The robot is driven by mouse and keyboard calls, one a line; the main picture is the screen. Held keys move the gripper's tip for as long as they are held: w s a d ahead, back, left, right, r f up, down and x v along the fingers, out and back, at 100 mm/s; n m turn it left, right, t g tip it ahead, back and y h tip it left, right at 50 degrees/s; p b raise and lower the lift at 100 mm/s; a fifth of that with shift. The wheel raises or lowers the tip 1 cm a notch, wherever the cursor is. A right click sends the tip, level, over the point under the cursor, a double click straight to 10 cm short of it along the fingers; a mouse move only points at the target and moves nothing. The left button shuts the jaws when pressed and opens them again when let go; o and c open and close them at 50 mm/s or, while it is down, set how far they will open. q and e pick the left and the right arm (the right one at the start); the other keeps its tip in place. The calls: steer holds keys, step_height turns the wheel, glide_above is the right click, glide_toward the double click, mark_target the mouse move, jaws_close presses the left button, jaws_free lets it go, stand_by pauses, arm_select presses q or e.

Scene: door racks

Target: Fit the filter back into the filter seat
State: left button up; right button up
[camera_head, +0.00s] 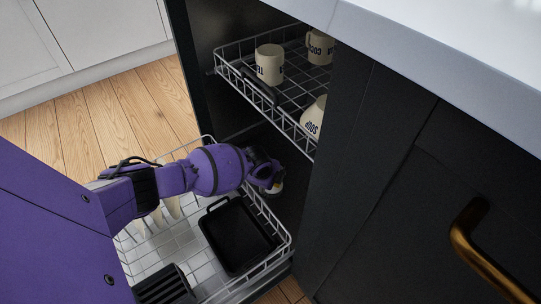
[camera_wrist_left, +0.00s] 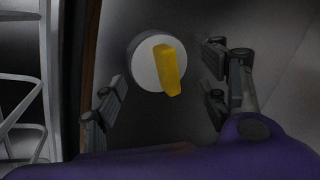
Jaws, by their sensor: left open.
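The filter (camera_wrist_left: 172,72) shows in the left wrist view as a pale round disc with a yellow grip across it, tilted slightly from vertical. A dark grey ring (camera_wrist_left: 134,50) surrounds the disc on a dark panel; I cannot tell whether this is the filter seat or the filter's own rim, nor how deep the filter sits. My left gripper (camera_head: 268,177) is open, its fingers on both sides of the yellow grip and apart from it. In the head view it reaches into the dark cabinet and hides most of the filter. My right gripper is not in view.
A lower wire rack (camera_head: 287,238) is pulled out beneath my arm, holding a black tray (camera_head: 238,235). A dark cabinet door with a brass handle (camera_head: 468,225) and a pale counter (camera_head: 450,50) lie to the right.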

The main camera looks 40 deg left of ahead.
arm_select(q)
steer(key=v, duration=1.2)
stand_by(0.4)
